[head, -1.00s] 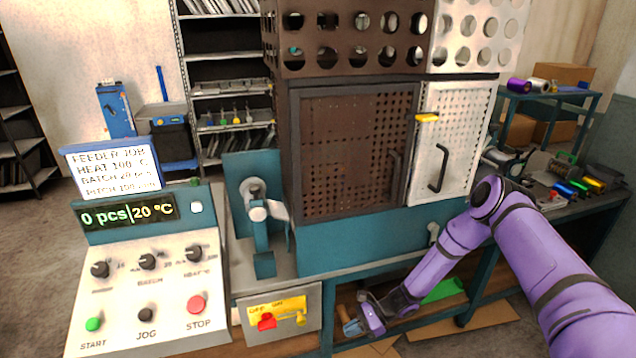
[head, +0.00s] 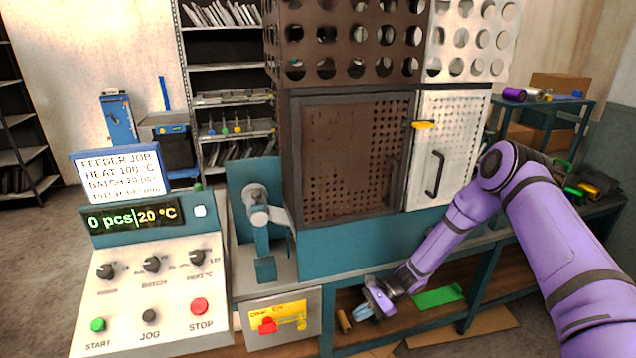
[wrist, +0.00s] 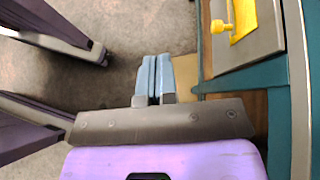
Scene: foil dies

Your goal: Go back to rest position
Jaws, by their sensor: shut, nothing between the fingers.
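My gripper (head: 362,313) is at the end of my purple arm, low in front of the shelf under the machine bench in the head view. In the wrist view my gripper (wrist: 153,62) shows its two pale blue fingers side by side, shut with nothing between them. Grey floor shows beyond the fingertips. My arm reaches in from the right of the head view and bends down and left to the gripper.
The teal bench (head: 345,262) carries a perforated cabinet (head: 345,150). The control panel (head: 150,285) stands left. A yellow switch plate (head: 278,315) is just left of my gripper and also shows in the wrist view (wrist: 242,18). A green piece (head: 438,297) lies on the lower shelf.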

